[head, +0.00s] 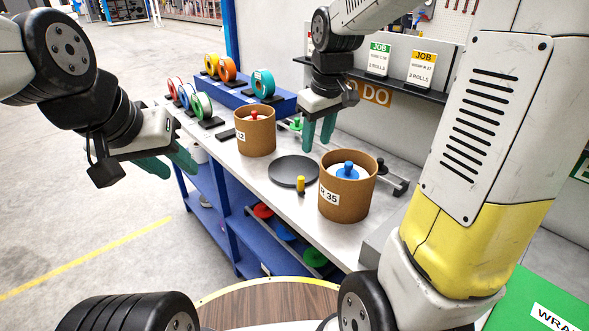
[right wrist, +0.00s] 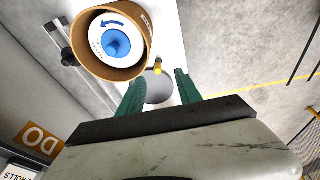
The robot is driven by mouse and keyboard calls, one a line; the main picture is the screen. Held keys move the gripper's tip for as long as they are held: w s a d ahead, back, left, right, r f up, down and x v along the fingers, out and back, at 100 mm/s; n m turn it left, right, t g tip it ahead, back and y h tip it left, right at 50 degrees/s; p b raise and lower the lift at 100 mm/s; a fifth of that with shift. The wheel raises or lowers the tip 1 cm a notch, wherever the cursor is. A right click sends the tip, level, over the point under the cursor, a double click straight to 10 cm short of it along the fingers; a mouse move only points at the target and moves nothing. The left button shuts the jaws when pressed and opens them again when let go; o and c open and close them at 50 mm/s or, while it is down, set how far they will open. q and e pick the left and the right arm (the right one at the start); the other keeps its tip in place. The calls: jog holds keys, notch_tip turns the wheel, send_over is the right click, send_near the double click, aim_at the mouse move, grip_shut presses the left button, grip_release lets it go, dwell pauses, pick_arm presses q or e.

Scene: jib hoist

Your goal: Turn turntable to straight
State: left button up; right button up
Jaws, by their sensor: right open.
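The turntable, a dark grey round disc (head: 293,171), lies flat on the grey bench between two brown round tubs. A short yellow peg (head: 300,184) stands at its near edge; I cannot tell whether it is fixed to the disc. My right gripper (head: 317,146) is open and empty, above the bench behind the disc. In the right wrist view the disc (right wrist: 159,91) shows between its fingers, with the yellow peg (right wrist: 157,68) beyond. No contact shows. My left gripper (head: 170,164) is open and empty, left of the bench, away from the disc.
Tub R 35 (head: 345,199) with a blue knob stands right of the disc. Another tub (head: 255,138) with a red knob stands to its left. Coloured rolls (head: 201,106) stand farther left. A shelf (head: 395,83) with job cards is behind. Floor left of the bench is clear.

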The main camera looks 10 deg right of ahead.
aim_at(302, 178)
jog(key=w+f+n, duration=0.1)
jog(key=w+f, duration=0.2)
jog(key=w+a+f+n+g, duration=0.1)
jog(key=w+f, duration=0.1)
jog(key=f, duration=0.2)
jog(key=w+a+f+n+g, duration=0.1)
jog(key=w+f, duration=0.2)
jog(key=f, duration=0.1)
jog(key=shift+w+f+h, duration=0.1)
jog(key=shift+w+h, duration=0.25)
jog(key=shift+h, duration=0.05)
jog(key=shift+n, duration=0.3)
notch_tip(302, 178, down, 8)
jog(key=shift+r, duration=0.1)
grip_shut()
dwell(0.4)
